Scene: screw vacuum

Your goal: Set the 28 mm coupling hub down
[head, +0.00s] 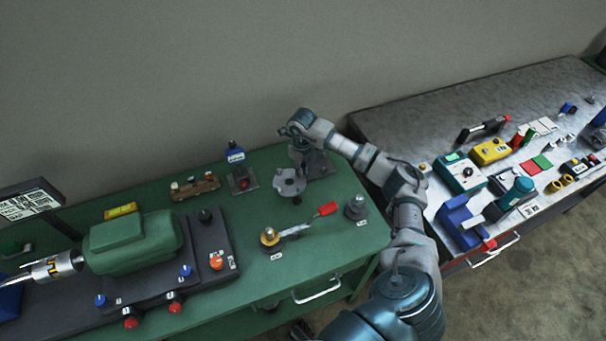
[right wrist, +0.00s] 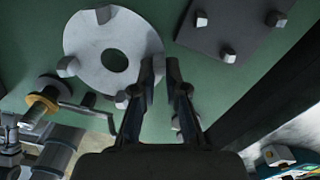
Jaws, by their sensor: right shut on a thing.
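The coupling hub is most likely the light grey round disc (head: 288,183) with a centre hole, near the back right of the green bench. In the right wrist view the disc (right wrist: 88,40) fills the upper left, with small raised lugs on its face. My right gripper (head: 297,150) reaches down just behind it in the head view. In the right wrist view my right gripper's fingers (right wrist: 164,72) are close together at the disc's right edge, shut on it. The exact contact and the disc's height above the bench are unclear. My left gripper is not in view.
A dark plate with pegs (right wrist: 235,25) lies right of the disc. A lever with a red grip (head: 327,209) and a grey knob (head: 356,206) stand in front. The green pump (head: 132,243) stands further left.

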